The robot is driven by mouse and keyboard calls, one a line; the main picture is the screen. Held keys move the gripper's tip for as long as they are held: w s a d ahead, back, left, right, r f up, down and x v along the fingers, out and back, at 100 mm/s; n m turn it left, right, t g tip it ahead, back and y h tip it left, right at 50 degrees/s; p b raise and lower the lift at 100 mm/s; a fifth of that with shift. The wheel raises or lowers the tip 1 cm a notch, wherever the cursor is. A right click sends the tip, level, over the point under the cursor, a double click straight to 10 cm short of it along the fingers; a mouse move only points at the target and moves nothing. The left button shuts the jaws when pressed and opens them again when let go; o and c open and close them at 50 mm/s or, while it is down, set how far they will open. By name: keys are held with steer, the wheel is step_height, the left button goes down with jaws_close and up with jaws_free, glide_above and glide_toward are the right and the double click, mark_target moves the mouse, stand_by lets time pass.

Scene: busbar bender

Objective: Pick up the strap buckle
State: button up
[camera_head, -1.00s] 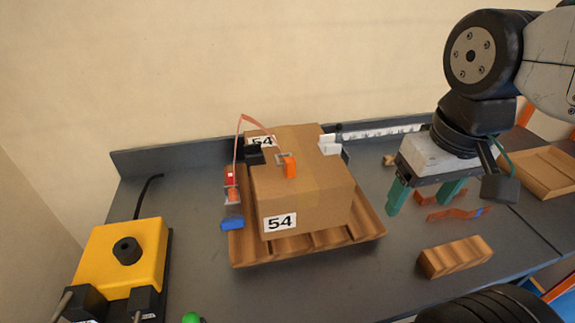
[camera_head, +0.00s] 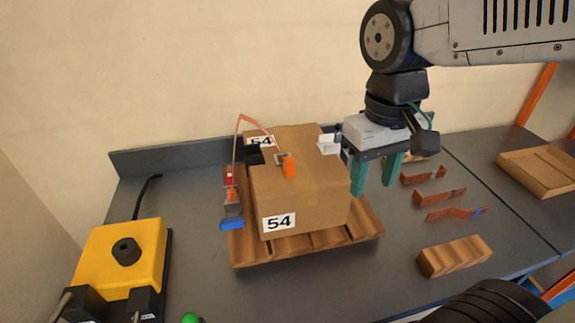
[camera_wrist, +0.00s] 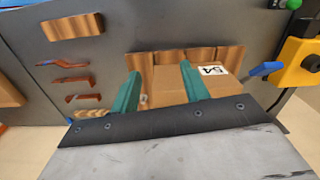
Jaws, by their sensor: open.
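A cardboard box (camera_head: 300,200) labelled 54 sits on a wooden pallet (camera_head: 335,240). On its top lies an orange piece with a grey clasp (camera_head: 289,167), which looks like the strap buckle. A pinkish strap (camera_head: 240,135) arches up from the box's left side, where a red, grey and blue device (camera_head: 231,200) stands. I cannot tell for sure which part is the buckle. My gripper (camera_head: 373,190) is open and empty, fingers pointing down, just right of the box and apart from the orange piece. The wrist view shows the box (camera_wrist: 170,92) beyond the open fingers; the orange piece is not visible there.
A white piece (camera_head: 328,144) and a black piece (camera_head: 254,155) sit at the box's top edges. Bent copper bars (camera_head: 440,197) and a wooden block (camera_head: 455,256) lie on the right. A yellow machine (camera_head: 122,255) stands at front left. A wooden tray (camera_head: 540,172) is far right.

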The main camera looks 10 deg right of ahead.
glide_above(289, 159)
steer(key=s+d, duration=0.2)
steer(key=s, duration=0.2)
steer(key=shift+s+a+f+g, duration=0.1)
steer(key=shift+s+f+g, duration=0.1)
steer(key=shift+f+g, duration=0.1)
steer(key=shift+m, duration=0.5)
steer(key=w+a, duration=0.1)
steer(key=w, duration=0.1)
steer(key=w+a+r, duration=0.1)
steer(key=shift+w+a+r, duration=0.1)
steer(key=shift+w+r, duration=0.1)
steer(key=shift+w, duration=0.2)
steer(key=shift+m+t, duration=0.3)
steer(key=shift+t, duration=0.1)
steer(key=f, duration=0.7)
steer(key=shift+w+d+f, duration=0.2)
steer(key=shift+w+f, duration=0.1)
jaws_close()
